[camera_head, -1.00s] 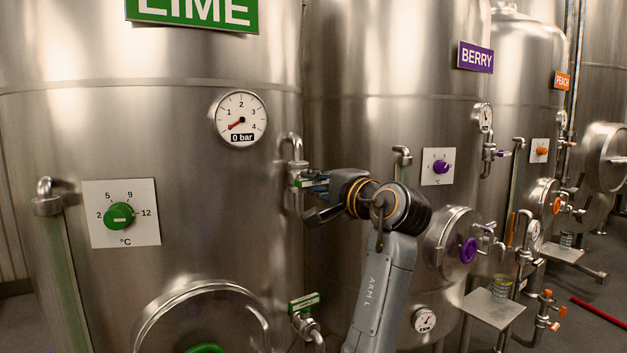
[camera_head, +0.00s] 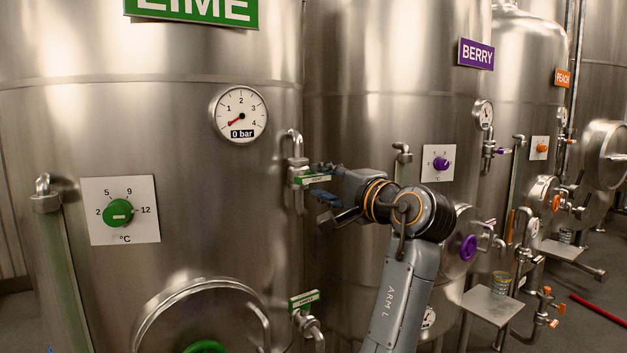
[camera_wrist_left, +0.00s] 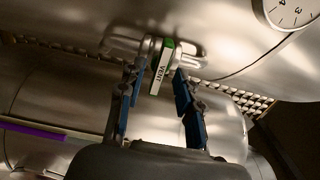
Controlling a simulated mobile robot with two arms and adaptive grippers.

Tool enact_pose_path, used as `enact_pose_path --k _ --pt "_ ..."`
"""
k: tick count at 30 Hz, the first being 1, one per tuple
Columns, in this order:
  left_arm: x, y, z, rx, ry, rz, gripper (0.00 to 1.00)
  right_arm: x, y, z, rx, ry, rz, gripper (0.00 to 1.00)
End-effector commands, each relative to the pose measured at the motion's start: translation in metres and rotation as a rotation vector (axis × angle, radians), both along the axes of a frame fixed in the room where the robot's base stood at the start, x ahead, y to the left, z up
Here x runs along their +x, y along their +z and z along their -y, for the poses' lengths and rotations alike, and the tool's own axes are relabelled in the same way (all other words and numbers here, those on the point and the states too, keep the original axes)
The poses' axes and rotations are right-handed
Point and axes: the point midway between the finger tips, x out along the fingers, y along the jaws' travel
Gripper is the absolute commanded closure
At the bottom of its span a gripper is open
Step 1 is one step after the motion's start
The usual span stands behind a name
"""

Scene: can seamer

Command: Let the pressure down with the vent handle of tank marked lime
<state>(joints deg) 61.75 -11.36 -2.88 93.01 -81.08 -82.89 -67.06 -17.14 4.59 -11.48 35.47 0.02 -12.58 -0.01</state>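The tank marked lime (camera_head: 200,62) fills the left of the head view under its green sign (camera_head: 192,10). Its gauge (camera_head: 240,115) reads 0 bar, with the red needle at the low end. The green vent handle (camera_head: 314,178) sticks out to the right from the valve on the tank's right side. It also shows in the left wrist view with a white VENT label (camera_wrist_left: 160,70). My left gripper (camera_head: 323,183) is open and empty, just right of the handle. In the wrist view its blue-padded fingers (camera_wrist_left: 157,98) stand apart on either side of the handle's line. My right gripper is out of view.
A green temperature knob (camera_head: 118,212) sits left on the lime tank. A second green-handled valve (camera_head: 304,299) is below the vent. The berry tank (camera_head: 350,75) stands close behind my left arm, with its purple knob (camera_head: 441,164) and a small shelf (camera_head: 492,304).

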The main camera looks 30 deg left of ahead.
Motion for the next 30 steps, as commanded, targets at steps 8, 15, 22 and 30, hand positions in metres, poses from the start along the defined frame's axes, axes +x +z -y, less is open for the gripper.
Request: enact_pose_path --k 8,15,22,30 --pt "-0.022 -0.001 0.053 -0.001 -0.002 0.001 0.65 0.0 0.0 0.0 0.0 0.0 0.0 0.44" --pt "-0.03 -0.001 0.073 -0.001 -0.001 0.0 0.65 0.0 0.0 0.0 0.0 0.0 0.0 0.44" --pt "-0.031 0.0 0.074 -0.001 0.0 0.0 0.65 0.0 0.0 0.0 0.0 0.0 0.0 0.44" --pt "-0.03 -0.001 0.074 -0.001 0.0 -0.001 0.65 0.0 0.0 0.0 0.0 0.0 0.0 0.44"
